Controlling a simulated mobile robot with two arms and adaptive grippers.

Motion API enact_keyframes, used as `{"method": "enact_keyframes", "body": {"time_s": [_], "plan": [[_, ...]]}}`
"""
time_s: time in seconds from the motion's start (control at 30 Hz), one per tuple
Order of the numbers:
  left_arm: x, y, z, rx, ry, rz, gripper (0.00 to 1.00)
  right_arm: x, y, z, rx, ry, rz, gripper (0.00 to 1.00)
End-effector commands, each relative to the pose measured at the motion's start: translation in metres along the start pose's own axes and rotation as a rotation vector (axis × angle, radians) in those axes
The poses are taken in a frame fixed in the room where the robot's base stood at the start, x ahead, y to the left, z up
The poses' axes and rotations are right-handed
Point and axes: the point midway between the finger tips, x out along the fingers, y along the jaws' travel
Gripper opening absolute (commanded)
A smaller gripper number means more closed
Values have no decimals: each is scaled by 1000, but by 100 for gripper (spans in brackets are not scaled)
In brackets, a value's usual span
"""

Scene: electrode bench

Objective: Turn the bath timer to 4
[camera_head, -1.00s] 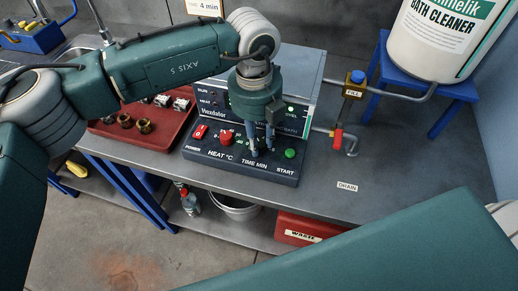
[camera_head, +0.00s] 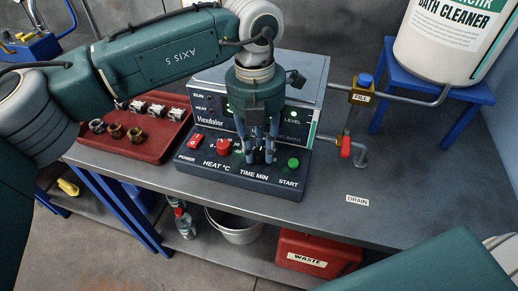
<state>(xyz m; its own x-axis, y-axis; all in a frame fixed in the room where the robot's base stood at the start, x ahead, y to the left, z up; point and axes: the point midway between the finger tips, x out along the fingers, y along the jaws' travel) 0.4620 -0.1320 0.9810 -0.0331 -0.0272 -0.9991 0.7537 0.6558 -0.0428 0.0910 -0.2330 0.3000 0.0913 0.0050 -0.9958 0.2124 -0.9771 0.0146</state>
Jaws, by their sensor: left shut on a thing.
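The bath's black control panel (camera_head: 215,180) stands on the grey bench in the head view. My left gripper (camera_head: 260,158) points down over the panel, just above the TIME MIN label. It is shut on the bath timer knob, which its fingers mostly hide, so I cannot read the setting. Left of it are the red heat knob (camera_head: 223,147) and the red power switch (camera_head: 193,141). The green start button (camera_head: 293,164) is to its right. The bath box (camera_head: 300,80) is behind the panel. My right gripper is not in view.
A red tray (camera_head: 150,152) with several small metal parts lies left of the panel. A red-handled drain valve (camera_head: 346,146) and a FILL valve (camera_head: 362,95) are to the right. A cleaner drum (camera_head: 445,50) sits on a blue stand (camera_head: 392,95).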

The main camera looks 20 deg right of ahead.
Motion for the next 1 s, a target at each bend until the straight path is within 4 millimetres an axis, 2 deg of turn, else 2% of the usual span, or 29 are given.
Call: {"method": "enact_keyframes", "body": {"time_s": [0.47,0.5,0.6,0.87,1.0], "plan": [[-3,0,2,12,-9,0,0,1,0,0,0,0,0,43],[-3,0,3,12,-9,1,29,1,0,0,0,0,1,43],[-3,0,2,12,-8,1,44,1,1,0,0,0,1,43],[-2,0,1,13,-3,0,44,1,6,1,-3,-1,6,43],[-12,0,1,13,-4,1,44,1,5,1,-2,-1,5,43]]}}
